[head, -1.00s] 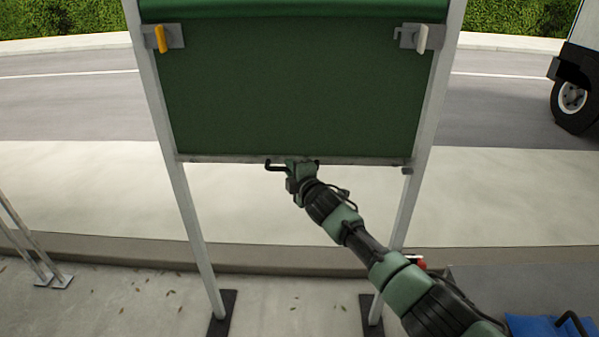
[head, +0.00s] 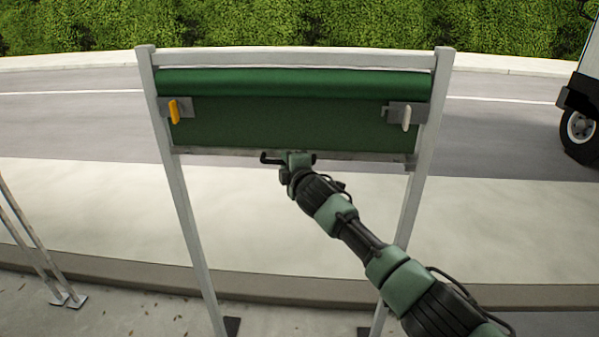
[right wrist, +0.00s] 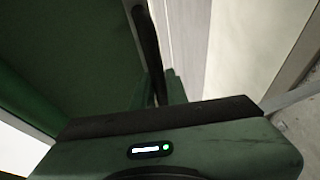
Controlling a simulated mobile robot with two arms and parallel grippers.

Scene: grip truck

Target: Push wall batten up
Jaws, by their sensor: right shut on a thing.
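The wall batten (head: 365,157) is a grey bar along the bottom edge of a green cloth (head: 290,122), level between two pale posts. My right gripper (head: 292,158) is at the middle of the batten, shut on its black handle (head: 267,158), whose ends show on either side. In the right wrist view the dark handle (right wrist: 148,45) runs up from between the green fingers (right wrist: 168,88). The batten hangs a little below the yellow latch (head: 174,111) on the left and the white latch (head: 406,117) on the right. My left gripper is out of view.
The rolled cloth (head: 295,84) lies below the frame's top bar (head: 295,56). The left post (head: 183,200) and right post (head: 411,205) stand on dark feet. Metal stands (head: 45,255) are at the left, a truck wheel (head: 580,128) far right. Space below the batten is clear.

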